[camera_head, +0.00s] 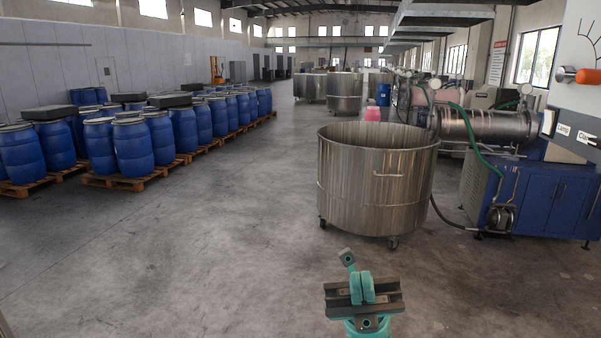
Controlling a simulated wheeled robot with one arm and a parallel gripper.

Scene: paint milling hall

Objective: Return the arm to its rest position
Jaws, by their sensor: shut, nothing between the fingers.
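My gripper (362,288) shows at the bottom of the head view, right of the middle. It has a dark grey body with two teal fingers. The fingers are together and nothing is between them. A teal part of my arm shows below it at the bottom edge; the rest of the arm is out of the picture. The gripper is over bare floor in the picture, apart from the steel vat behind it.
A large wheeled steel vat (376,185) stands ahead, right of the middle. A blue machine cabinet (553,198) with a steel cylinder (490,126) is at the right. Blue barrels (132,147) stand on wooden pallets (124,180) at the left. The concrete floor (220,235) between is clear.

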